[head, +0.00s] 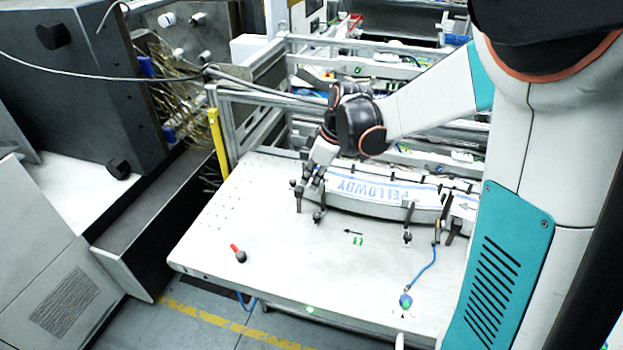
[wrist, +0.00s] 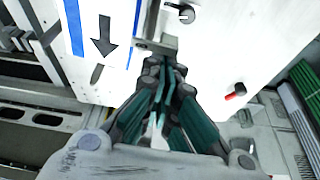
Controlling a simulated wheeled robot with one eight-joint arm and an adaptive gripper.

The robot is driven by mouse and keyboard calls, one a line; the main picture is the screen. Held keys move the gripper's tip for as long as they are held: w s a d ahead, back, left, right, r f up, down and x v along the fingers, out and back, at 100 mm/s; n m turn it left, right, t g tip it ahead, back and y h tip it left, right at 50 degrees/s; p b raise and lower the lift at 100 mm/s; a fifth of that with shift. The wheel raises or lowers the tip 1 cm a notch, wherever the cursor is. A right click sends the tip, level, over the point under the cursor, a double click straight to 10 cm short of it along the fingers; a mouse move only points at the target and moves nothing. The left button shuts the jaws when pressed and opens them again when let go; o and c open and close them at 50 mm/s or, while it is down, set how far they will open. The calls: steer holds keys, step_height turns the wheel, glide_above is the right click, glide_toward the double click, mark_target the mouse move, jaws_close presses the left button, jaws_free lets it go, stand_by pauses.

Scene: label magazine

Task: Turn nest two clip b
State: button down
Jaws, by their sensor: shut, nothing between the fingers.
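The curved label stack with blue lettering (head: 375,191) lies along the back of the white table, held by dark clips. My gripper (head: 315,176) points down at its left end. Its fingers are together and empty in the wrist view (wrist: 167,66). A dark clip (head: 299,197) stands just left of the fingers, and another clip (head: 319,215) stands just in front. In the wrist view a grey bracket (wrist: 158,45) lies just beyond the fingertips, and a dark knob (wrist: 184,13) is farther off. Contact is unclear. I cannot tell which clip is nest two clip b.
More clips (head: 407,235) stand to the right along the stack. A red-handled lever (head: 238,253) is at the table's left front, and a blue cable (head: 423,268) runs at the right. The table's front middle is clear. A yellow post (head: 218,142) rises at its back left corner.

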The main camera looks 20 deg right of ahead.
mark_target(322, 185)
steer(key=shift+s+n+b, duration=0.2)
steer(key=shift+n+b, duration=0.15)
steer(key=shift+n, duration=0.25)
steer(key=s+n+g+b, duration=0.1)
steer(key=n, duration=0.1)
steer(key=d+n+b, duration=0.1)
steer(key=n+b, duration=0.1)
steer(key=n, duration=0.1)
steer(key=s+n+g+b, duration=0.1)
steer(key=n+b, duration=0.1)
steer(key=shift+s+d+g+y, duration=0.25)
steer(key=shift+s+g+y, duration=0.05)
steer(key=shift+y, duration=0.1)
steer(key=shift+s+d, duration=0.1)
steer(key=shift+d, duration=0.25)
steer(key=shift+s+d+b, duration=0.1)
steer(key=shift+d+b, duration=0.35)
steer(key=shift+b, duration=0.2)
steer(key=shift+w, duration=0.2)
stand_by(0.3)
